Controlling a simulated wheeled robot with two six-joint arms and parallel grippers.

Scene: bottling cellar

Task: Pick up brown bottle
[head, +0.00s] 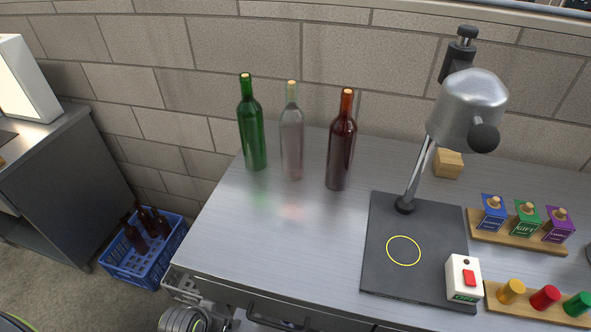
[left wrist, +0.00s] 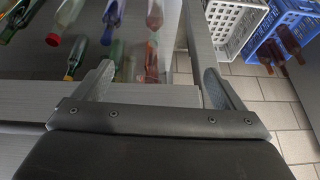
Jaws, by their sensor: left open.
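A dark red-brown bottle (head: 341,150) with an orange-brown top stands upright on the metal table (head: 262,235) in the head view. It is the rightmost of three bottles, right of a clear bottle (head: 292,140) and a green bottle (head: 252,130). More brown bottles (head: 140,232) stand in a blue crate (head: 168,262) on the floor. My left gripper (left wrist: 158,68) shows in the left wrist view, open, with nothing held between its fingers. Bottle shapes and reflections lie beyond it there; I cannot match them surely. My right gripper is in neither view.
A lamp (head: 470,105) on a black base plate (head: 385,275) stands right of the brown bottle. A wooden block (head: 448,164), a switch box (head: 463,279) and racks of tags and coloured knobs occupy the right side. The front left tabletop is clear. A white crate (left wrist: 235,25) shows below.

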